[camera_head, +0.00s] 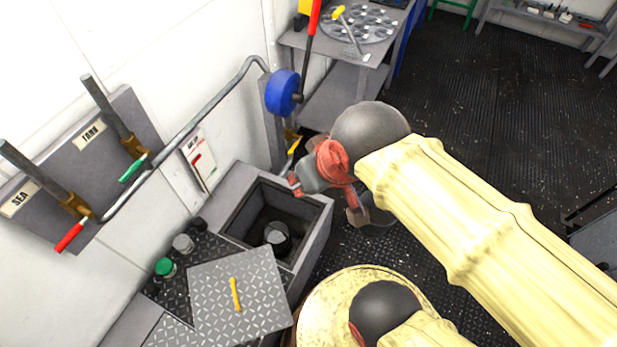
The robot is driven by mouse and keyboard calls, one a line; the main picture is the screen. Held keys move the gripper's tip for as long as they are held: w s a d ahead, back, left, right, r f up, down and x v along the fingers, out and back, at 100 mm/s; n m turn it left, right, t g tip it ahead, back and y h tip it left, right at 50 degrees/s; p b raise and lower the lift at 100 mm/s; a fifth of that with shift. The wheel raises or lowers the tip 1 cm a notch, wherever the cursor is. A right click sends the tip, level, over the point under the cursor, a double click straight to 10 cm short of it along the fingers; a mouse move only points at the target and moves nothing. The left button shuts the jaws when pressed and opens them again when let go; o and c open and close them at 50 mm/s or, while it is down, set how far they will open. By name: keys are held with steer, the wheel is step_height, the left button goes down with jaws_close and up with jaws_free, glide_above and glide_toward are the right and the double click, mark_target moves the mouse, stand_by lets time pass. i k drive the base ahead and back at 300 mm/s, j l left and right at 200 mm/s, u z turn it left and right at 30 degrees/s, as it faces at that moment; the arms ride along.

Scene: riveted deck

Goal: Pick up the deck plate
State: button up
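The deck plate (215,302) is a grey square of diamond-tread metal with a yellow handle (235,294) across its middle. It lies beside the open square well (314,222), at the well's near left side, over the dark tread surface there. My gripper (326,200) is to the right of the well and up from the plate in the picture, clear of both. Its grey fingers stand apart below a red wrapped part, with nothing seen between them. Part of the gripper is hidden by its own wrist.
A jar (276,236) stands inside the well. A green-capped jar (165,268) and another jar (183,244) stand left of the plate. Wall valves with a green handle (133,168) and a red handle (70,237), a pipe and a blue wheel (282,92) are nearby.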

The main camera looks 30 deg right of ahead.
mark_target(239, 298)
steer(key=k+u, duration=0.1)
steer(key=u, duration=1.05)
steer(key=j+z, duration=0.1)
steer(key=z, duration=0.35)
steer(key=j+z, duration=0.1)
steer(key=z, duration=0.3)
steer(key=k+j+z, duration=0.1)
steer(key=z, duration=0.35)
steer(key=j+z, duration=0.1)
steer(key=z, duration=0.35)
steer(key=k+j, duration=0.75)
